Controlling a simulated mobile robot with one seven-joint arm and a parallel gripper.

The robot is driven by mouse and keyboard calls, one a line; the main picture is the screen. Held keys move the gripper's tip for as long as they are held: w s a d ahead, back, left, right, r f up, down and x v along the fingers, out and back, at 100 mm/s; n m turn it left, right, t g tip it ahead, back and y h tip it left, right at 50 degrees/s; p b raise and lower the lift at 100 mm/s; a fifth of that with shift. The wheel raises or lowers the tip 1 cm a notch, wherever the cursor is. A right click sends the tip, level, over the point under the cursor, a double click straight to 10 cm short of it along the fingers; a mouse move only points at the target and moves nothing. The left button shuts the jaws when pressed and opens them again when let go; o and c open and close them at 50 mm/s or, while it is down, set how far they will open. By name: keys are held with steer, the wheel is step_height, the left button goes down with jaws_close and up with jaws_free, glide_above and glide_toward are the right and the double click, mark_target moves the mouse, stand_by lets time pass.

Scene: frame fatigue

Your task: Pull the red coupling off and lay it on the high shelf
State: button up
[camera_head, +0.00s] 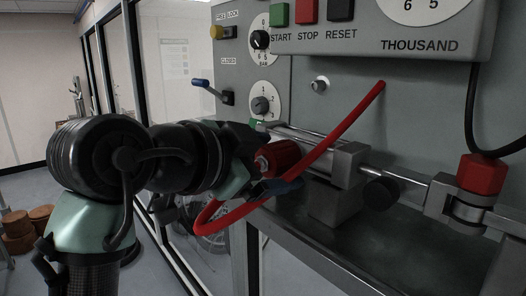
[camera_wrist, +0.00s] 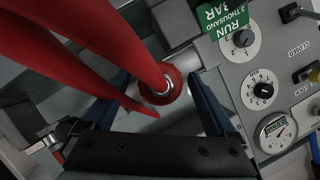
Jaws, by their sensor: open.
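The red coupling (camera_head: 280,157) sits at the left end of a metal cylinder fixture on the grey test rig, with a red hose looping below it and up to the panel. In the wrist view the coupling (camera_wrist: 170,82) shows as a red ring with a metal centre, close ahead. My gripper (camera_head: 268,172) is open at the coupling. In the wrist view its two blue fingers (camera_wrist: 160,103) stand on either side of it; I cannot tell whether they touch it. I cannot make out a high shelf in either view.
The red hose (camera_head: 325,137) crosses in front of the panel. A red hexagonal part (camera_head: 482,174) with a black cable stands at the right end of the fixture. The dark bench top (camera_head: 375,250) is mostly clear.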

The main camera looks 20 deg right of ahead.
steer(key=shift+a, duration=0.1)
steer(key=shift+c, duration=0.8)
jaws_close()
